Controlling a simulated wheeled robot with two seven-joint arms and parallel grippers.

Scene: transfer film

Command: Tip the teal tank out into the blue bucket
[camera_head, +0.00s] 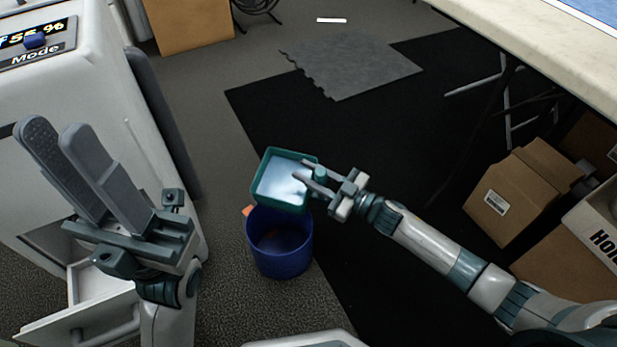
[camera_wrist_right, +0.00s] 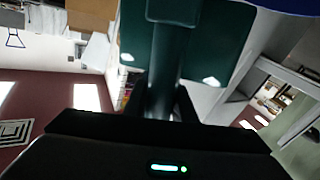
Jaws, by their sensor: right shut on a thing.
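The teal tank (camera_head: 262,188) is a rectangular container with pale, shiny liquid in it. It is held above the back rim of the blue bucket (camera_head: 280,262), and its open top shows to the head camera. My right gripper (camera_head: 318,178) is shut on the tank's handle at its right side. In the right wrist view the tank's teal wall (camera_wrist_right: 222,50) and handle (camera_wrist_right: 172,60) fill the upper middle. The bucket stands on the floor; its inside looks dark, and I cannot tell what it holds. My left gripper (camera_head: 65,135) is raised at the left, its two fingers apart and empty.
A white machine (camera_head: 60,90) with a Mode display and an open drawer (camera_head: 85,315) stands at the left. Cardboard boxes (camera_head: 520,190) and a table (camera_head: 560,50) are at the right. A small orange thing (camera_head: 248,211) shows at the bucket's rim. Dark mats cover the middle floor.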

